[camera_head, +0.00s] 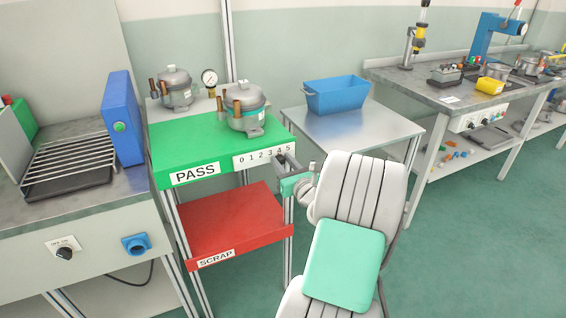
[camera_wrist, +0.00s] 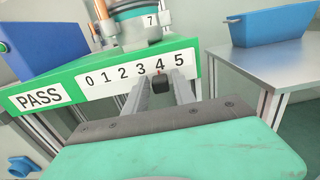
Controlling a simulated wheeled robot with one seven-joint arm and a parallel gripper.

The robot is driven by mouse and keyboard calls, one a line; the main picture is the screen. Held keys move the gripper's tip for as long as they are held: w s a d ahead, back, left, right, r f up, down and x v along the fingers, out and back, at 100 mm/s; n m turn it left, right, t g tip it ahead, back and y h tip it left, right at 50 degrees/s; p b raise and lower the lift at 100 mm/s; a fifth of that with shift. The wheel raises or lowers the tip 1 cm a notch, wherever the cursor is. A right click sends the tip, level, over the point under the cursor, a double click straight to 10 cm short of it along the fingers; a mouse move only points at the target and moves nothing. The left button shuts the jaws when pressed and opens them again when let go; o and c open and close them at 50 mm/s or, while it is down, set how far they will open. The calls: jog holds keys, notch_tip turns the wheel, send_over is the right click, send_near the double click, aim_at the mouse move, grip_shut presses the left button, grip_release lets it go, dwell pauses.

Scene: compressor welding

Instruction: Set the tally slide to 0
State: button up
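The tally slide is a small black block (camera_wrist: 160,86) with a thin red pointer, on the front edge of the green PASS shelf (camera_head: 190,150). Its pointer stands just below the 4 on the white number strip (camera_wrist: 136,70), which reads 0 to 5 from left to right. My gripper (camera_wrist: 162,82) is in front of the strip, its two fingers apart on either side of the black block. Gaps seem to show beside the block, so I see no firm grip. In the head view my gripper (camera_head: 286,164) is at the shelf's right end, and the slide is hard to make out there.
Two metal compressors (camera_head: 246,110) (camera_head: 175,89) stand above the strip, one on the green shelf. A red SCRAP shelf (camera_head: 235,222) is below. A blue bin (camera_head: 337,94) sits on a metal table to the right. A blue box (camera_head: 122,118) is at the left.

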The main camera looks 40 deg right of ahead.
grip_shut()
dwell(1.1)
